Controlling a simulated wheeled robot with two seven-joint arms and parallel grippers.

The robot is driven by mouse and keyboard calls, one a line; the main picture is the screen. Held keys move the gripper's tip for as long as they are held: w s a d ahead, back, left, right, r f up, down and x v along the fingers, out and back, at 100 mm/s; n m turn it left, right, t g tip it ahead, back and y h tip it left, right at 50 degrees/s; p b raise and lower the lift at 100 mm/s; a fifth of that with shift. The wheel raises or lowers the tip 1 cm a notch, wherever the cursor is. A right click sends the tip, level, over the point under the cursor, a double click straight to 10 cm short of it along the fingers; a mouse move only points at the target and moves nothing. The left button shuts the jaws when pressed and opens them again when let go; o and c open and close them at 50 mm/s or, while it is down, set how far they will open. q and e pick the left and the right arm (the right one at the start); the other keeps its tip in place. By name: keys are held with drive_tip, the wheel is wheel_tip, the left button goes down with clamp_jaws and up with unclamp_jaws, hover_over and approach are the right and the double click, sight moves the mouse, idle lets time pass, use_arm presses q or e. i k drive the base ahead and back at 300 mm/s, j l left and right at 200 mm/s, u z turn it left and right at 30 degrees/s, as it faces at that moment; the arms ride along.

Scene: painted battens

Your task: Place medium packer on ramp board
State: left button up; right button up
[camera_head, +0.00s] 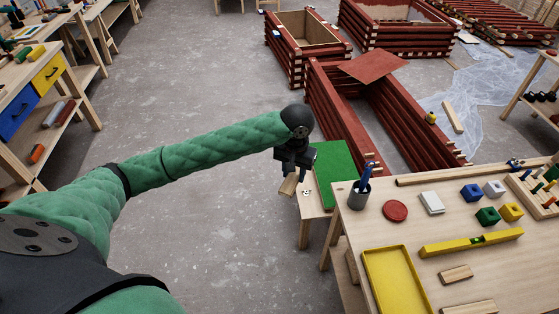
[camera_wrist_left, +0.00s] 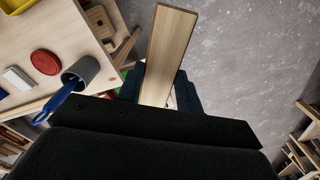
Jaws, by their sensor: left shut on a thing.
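My left gripper (camera_head: 291,172) is shut on a plain wooden block (camera_head: 289,186), which looks like the medium packer. The block hangs below the fingers, at the left edge of a low stand. In the left wrist view the block (camera_wrist_left: 170,48) juts out from between the dark fingers (camera_wrist_left: 160,92). A green board (camera_head: 336,168), perhaps the ramp board, lies on the low stand just right of the gripper. The gripper and arm hide part of its left side. My right gripper is not in view.
A workbench at right holds a grey cup (camera_head: 358,196) with a blue tool, a red disc (camera_head: 395,211), a yellow tray (camera_head: 397,282), a yellow level (camera_head: 470,242) and wooden blocks (camera_head: 456,274). Red log walls (camera_head: 340,120) stand behind.

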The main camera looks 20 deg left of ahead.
sight(338, 170)
drive_tip(key=u, duration=0.45)
drive_tip(key=j+u, duration=0.15)
drive_tip(key=u, duration=0.7)
drive_tip(key=j+u, duration=0.1)
drive_tip(key=u, duration=0.75)
drive_tip(key=i+u, duration=0.1)
drive_tip(key=u, duration=0.35)
drive_tip(key=i+z, duration=0.5)
drive_tip(key=i+l+z, duration=0.25)
drive_tip(key=i+z, duration=0.2)
drive_tip(key=i, duration=0.45)
drive_tip(key=i+j+z, duration=0.1)
drive_tip(key=i+z, duration=0.3)
drive_tip(key=i, duration=0.55)
drive_tip(key=z, duration=0.45)
drive_tip(key=i+z, duration=0.1)
drive_tip(key=z, duration=0.35)
drive_tip(key=j+z, duration=0.1)
drive_tip(key=z, duration=0.35)
drive_tip(key=j+z, duration=0.1)
drive_tip(key=z, duration=0.4)
drive_tip(key=i+j+z, duration=0.1)
drive_tip(key=z, duration=0.35)
drive_tip(key=j+z, duration=0.1)
drive_tip(key=z, duration=0.8)
drive_tip(key=j+z, duration=0.15)
drive_tip(key=z, duration=0.3)
